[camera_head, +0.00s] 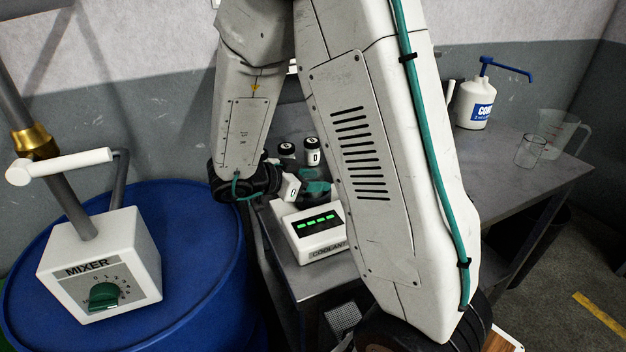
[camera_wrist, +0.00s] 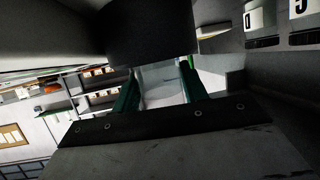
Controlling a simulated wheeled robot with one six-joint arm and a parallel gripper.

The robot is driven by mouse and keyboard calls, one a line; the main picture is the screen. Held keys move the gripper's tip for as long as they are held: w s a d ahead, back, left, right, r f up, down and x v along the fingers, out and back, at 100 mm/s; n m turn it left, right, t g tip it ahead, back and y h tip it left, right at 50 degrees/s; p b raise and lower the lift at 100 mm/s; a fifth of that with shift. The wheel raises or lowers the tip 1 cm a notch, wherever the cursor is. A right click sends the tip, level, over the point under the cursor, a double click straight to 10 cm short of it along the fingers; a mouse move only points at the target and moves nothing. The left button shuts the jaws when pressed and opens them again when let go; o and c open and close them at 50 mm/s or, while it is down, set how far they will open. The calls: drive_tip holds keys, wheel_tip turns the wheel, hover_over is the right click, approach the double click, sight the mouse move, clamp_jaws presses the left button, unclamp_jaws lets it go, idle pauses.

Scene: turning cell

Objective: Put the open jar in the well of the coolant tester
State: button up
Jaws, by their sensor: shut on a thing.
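My gripper (camera_head: 309,187), with green fingers, is beside the coolant tester, partly hidden by my arm. It is shut on the open jar (camera_head: 290,188), a small pale jar with a letter on its label, which looks tilted. In the wrist view the pale jar (camera_wrist: 160,84) shows between the two green fingers (camera_wrist: 162,90). The coolant tester (camera_head: 318,250) is a white box with a green lit display and a COOLANT label, standing on the grey table. The jar appears just above or behind its back edge; I cannot tell whether they touch. The tester's well is hidden.
Two capped jars (camera_head: 312,152) (camera_head: 287,149) stand on the table behind the gripper. A white pump bottle (camera_head: 474,104), a small glass (camera_head: 530,151) and a clear measuring jug (camera_head: 557,130) stand at the right. A mixer (camera_head: 103,265) on a blue drum (camera_head: 190,235) is at the left.

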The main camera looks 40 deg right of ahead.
drive_tip(key=shift+f, duration=0.1)
drive_tip(key=o, duration=1)
drive_tip(key=shift+o, duration=0.2)
